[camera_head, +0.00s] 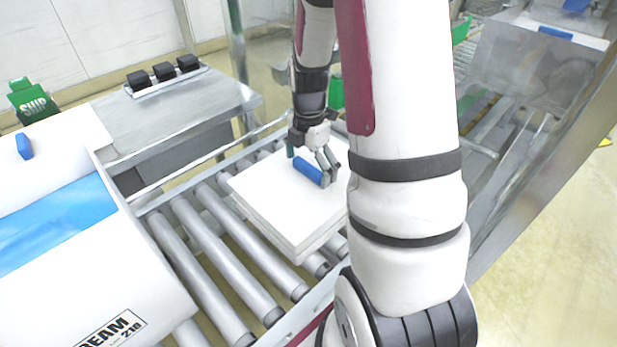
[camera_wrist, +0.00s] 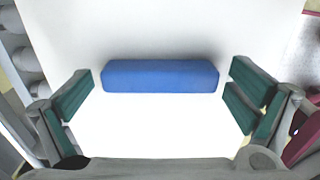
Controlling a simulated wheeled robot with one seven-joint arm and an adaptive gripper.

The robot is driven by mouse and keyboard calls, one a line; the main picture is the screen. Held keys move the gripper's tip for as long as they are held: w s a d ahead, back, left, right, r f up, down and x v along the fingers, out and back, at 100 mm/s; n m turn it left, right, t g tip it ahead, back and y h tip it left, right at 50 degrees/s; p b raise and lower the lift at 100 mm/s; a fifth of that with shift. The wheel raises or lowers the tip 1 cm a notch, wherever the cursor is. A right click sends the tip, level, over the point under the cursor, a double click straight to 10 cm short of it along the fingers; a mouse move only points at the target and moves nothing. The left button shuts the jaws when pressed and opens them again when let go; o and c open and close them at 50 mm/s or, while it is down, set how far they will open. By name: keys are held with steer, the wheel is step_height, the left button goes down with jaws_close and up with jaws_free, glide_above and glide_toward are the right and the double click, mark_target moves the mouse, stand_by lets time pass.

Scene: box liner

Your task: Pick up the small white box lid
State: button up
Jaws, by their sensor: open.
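The small white box lid (camera_head: 268,209) lies flat on the roller conveyor, at the centre of the head view. A blue bar-shaped handle (camera_head: 308,171) sits on its top. In the wrist view the lid (camera_wrist: 160,130) fills most of the picture, with the blue handle (camera_wrist: 160,76) across the upper middle. My gripper (camera_head: 330,168) is low over the lid at the handle. In the wrist view my gripper (camera_wrist: 164,94) is open, with one green-padded finger off each end of the handle. Neither finger visibly touches it. My arm hides the lid's right part in the head view.
Metal rollers (camera_head: 215,250) run beneath and left of the lid. A metal table (camera_head: 180,108) with black items is behind.

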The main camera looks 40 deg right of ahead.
steer(key=c, duration=1.2)
steer(key=shift+r, duration=0.15)
